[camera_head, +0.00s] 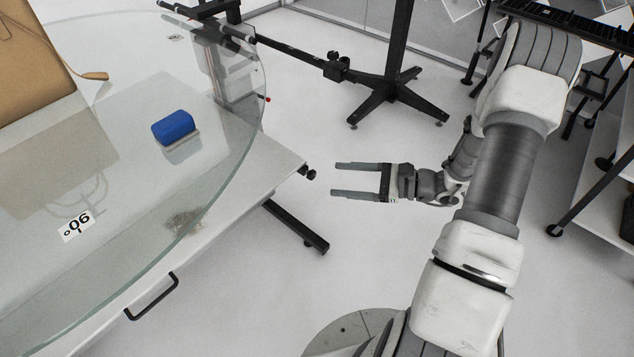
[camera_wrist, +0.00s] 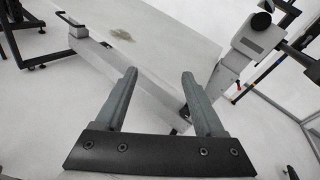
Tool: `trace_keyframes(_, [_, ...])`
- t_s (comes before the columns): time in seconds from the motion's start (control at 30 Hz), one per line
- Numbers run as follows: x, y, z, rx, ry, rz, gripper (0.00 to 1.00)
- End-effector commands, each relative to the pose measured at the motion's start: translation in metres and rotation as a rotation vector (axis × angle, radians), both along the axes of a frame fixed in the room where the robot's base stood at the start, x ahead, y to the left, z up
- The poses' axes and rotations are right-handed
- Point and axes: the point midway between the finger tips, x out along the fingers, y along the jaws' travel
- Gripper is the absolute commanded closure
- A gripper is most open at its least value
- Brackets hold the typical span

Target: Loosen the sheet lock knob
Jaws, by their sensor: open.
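My gripper (camera_head: 334,178) is open and empty, its two long grey fingers pointing left in the head view. It hangs over the floor, to the right of the table corner and apart from it. Its fingers also show spread in the wrist view (camera_wrist: 159,74). Small black knobs (camera_head: 309,173) sit at the table corner, just left of the fingertips in the head view. Another black clamp with a knob (camera_head: 335,66) sits on the horizontal bar further back. A round black knob (camera_wrist: 261,21) shows at the upper right in the wrist view. I cannot tell which is the sheet lock knob.
A glass turntable disc (camera_head: 215,180) over a white table (camera_head: 262,160) fills the left. A blue object (camera_head: 174,127) and a tan bag (camera_head: 30,55) rest there. A black handle (camera_head: 152,297) is on the table's front. A black stand (camera_head: 395,85) stands behind. Floor is clear around the gripper.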

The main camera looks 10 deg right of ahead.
Motion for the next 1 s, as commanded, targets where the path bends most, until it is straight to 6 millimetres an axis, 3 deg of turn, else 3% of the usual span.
trace_keyframes(0.03, [0.003,-0.011,-0.03,0.056,0.025,-0.072,0.29])
trace_keyframes(0.2, [0.009,-0.042,-0.093,0.197,0.072,-0.285,0.29])
trace_keyframes(0.4, [0.007,-0.066,-0.14,0.29,0.104,-0.449,0.29])
trace_keyframes(0.67, [0.015,-0.065,-0.153,0.315,0.111,-0.495,0.29])
trace_keyframes(1.0, [0.071,-0.023,-0.153,0.314,0.11,-0.488,0.29])
